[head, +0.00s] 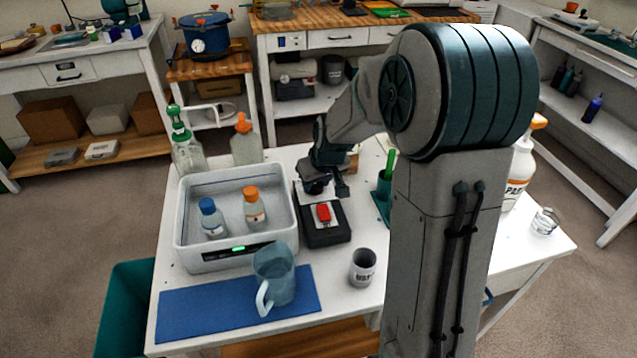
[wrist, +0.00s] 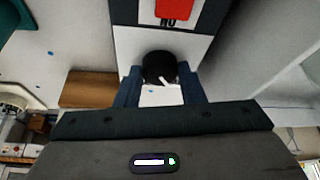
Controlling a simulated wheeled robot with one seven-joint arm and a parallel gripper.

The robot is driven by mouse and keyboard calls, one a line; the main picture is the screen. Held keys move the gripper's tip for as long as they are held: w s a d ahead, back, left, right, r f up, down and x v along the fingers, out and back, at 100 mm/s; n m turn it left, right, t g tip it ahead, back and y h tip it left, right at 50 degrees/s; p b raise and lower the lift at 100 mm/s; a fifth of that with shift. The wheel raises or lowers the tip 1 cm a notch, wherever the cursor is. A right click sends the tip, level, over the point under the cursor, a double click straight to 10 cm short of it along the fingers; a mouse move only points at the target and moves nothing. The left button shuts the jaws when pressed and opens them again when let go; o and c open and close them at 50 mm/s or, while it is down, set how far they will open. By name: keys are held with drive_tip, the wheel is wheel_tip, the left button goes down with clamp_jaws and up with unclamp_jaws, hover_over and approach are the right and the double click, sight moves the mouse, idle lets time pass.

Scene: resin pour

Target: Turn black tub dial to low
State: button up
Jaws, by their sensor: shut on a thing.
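The black dial (wrist: 157,66) is a round knob with a white pointer mark, on the white panel (wrist: 205,48) of a black unit. In the wrist view its pointer slants toward the lower right. My gripper (wrist: 160,74) is shut on the dial, with one blue finger on each side. The black unit (head: 326,236) with a red switch (head: 323,212) stands on the white table in the head view, beside the white tub. The red switch also shows in the wrist view (wrist: 178,8). My gripper (head: 325,184) hides much of the panel in the head view; the dial setting is unreadable there.
The white tub (head: 184,228) holds a blue-capped bottle (head: 212,220) and an orange-capped bottle (head: 254,210). A clear pitcher (head: 274,276) stands on a blue mat (head: 185,312). A cup (head: 362,268) stands in front, and a green holder (head: 383,188) is to the right.

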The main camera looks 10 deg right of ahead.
drive_tip(key=shift+d+n+y+b, duration=0.15)
drive_tip(key=shift+n+y+b, duration=0.3)
drive_tip(key=shift+n, duration=1.05)
drive_tip(key=o, duration=1)
drive_tip(key=shift+r, duration=0.1)
drive_tip(key=v, duration=1.3)
drive_tip(key=shift+d+r+p, duration=0.15)
drive_tip(key=shift+r+p, duration=0.15)
